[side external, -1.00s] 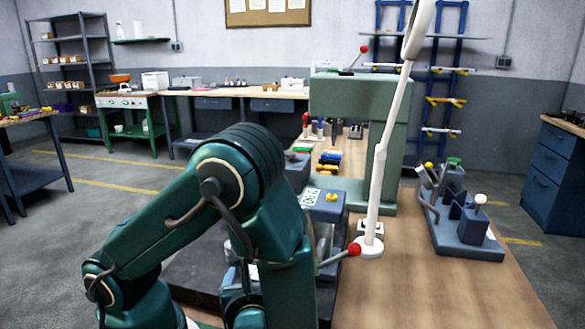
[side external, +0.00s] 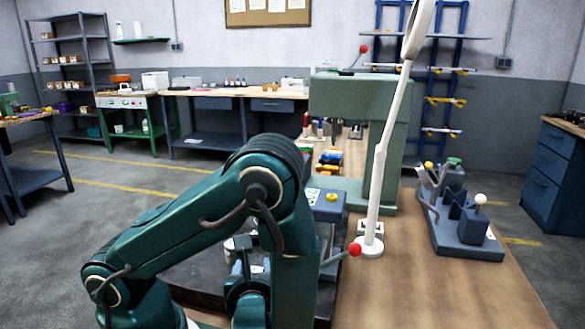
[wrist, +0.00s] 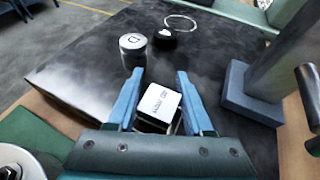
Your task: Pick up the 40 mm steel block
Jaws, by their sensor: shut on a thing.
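My gripper (wrist: 160,76) shows in the wrist view with its two blue fingers on either side of a small block (wrist: 160,103). The gripper is shut on this block. The block has a white top face with dark print too small to read, and metallic sides. I take it for the 40 mm steel block. The dark slab (wrist: 85,65) lies below and ahead of the fingers. I cannot tell whether the block touches the slab.
A metal cylinder (wrist: 133,43) with a lettered top stands on the slab ahead of the fingers, beside a dark round piece (wrist: 165,40). A grey-blue stand (wrist: 252,92) is at the right. A red-knobbed lever (side external: 354,250) and white lamp post (side external: 377,180) stand beyond my arm.

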